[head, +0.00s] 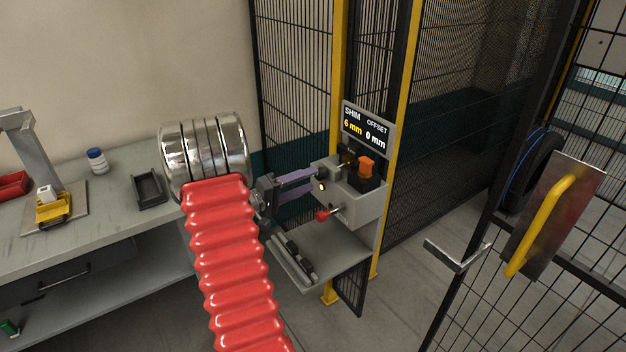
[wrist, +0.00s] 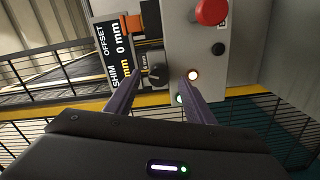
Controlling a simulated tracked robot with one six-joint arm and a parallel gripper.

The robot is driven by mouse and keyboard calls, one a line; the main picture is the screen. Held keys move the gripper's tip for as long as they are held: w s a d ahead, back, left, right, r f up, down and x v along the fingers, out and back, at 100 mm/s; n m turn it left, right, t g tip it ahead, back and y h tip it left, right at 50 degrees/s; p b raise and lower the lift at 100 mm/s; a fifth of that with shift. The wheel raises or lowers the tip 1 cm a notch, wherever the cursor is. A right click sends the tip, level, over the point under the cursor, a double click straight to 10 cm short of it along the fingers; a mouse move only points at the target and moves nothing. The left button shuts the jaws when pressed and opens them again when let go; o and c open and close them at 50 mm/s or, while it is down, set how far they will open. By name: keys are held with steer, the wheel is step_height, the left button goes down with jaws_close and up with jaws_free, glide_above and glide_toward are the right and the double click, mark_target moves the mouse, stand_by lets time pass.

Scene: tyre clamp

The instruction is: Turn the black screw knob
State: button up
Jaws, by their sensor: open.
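The black screw knob (wrist: 155,75) shows in the wrist view on the grey machine's face, close to an orange block (wrist: 133,28). My gripper (wrist: 161,82) is open, with its two purple fingers pointing at the machine. In the wrist view the knob appears between the fingertips, closer to the left one; I cannot tell whether it is touched or how deep the fingers reach. In the head view my gripper (head: 318,179) is just left of the grey machine housing (head: 352,203). I cannot make out the knob clearly there. The display (head: 366,130) reads SHIM 6 mm, OFFSET 0 mm.
A red knob (wrist: 212,12) and a lit white lamp (wrist: 193,75) are on the machine face. A grey shelf (head: 335,255) lies below the housing. A yellow post (head: 400,90) and black mesh fence stand behind. A workbench (head: 110,215) is at left.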

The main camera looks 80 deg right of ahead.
mark_target(317, 176)
steer(key=v, duration=1)
steer(key=shift+w, duration=0.15)
steer(key=shift+a, duration=0.1)
steer(key=n, duration=1.3)
steer(key=a+n+t, duration=0.1)
steer(key=n, duration=0.5)
steer(key=shift+s+n+h, duration=0.25)
steer(key=shift+n+h, duration=0.15)
steer(key=x, duration=1.3)
steer(key=shift+s+d, duration=0.2)
steer(key=shift+d, duration=0.2)
